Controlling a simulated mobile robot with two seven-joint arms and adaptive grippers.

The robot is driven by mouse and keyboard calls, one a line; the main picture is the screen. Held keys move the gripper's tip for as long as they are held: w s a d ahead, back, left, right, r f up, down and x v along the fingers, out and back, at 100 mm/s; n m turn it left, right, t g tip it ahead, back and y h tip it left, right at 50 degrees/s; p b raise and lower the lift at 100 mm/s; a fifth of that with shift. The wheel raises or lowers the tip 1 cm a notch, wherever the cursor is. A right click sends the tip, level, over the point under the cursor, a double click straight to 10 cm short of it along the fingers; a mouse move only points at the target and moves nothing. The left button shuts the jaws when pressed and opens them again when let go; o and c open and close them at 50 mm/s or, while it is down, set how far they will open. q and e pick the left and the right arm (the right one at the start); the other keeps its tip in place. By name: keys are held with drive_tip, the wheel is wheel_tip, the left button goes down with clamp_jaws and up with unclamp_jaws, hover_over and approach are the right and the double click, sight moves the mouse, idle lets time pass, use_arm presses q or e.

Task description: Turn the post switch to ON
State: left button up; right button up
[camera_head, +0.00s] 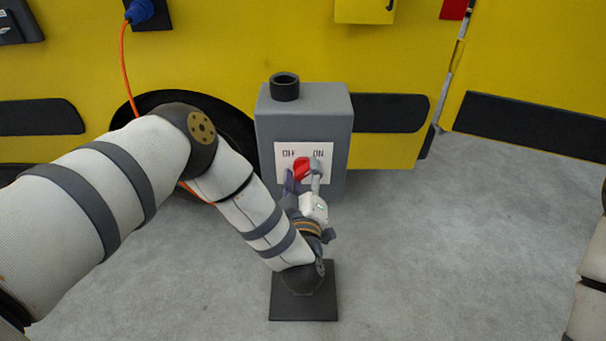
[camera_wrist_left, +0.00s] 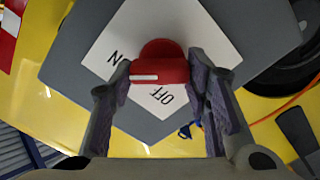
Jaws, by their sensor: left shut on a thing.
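The post switch is a red knob (camera_head: 301,168) on a white label plate (camera_head: 327,163), fixed to the front of a grey box (camera_head: 303,115). OFF is printed at the plate's left and ON at its right. My left gripper (camera_head: 303,176) is shut on the knob, one finger on each side. In the left wrist view the knob (camera_wrist_left: 160,62) sits between the fingers (camera_wrist_left: 162,88), with a white line on its near face. The plate (camera_wrist_left: 200,35) appears turned there. I cannot tell which word the knob points to. My right gripper is out of view.
A yellow vehicle (camera_head: 230,60) with black trim and a wheel stands behind the box. An orange cable (camera_head: 124,70) hangs from a blue plug (camera_head: 139,11) at left. A dark base plate (camera_head: 303,308) lies on the grey floor. Floor to the right is clear.

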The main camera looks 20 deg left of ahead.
use_arm(q)
drive_tip(key=o, duration=1.2)
drive_tip(key=shift+c, duration=0.2)
wheel_tip(320, 180, up, 10)
drive_tip(key=shift+r, duration=0.1)
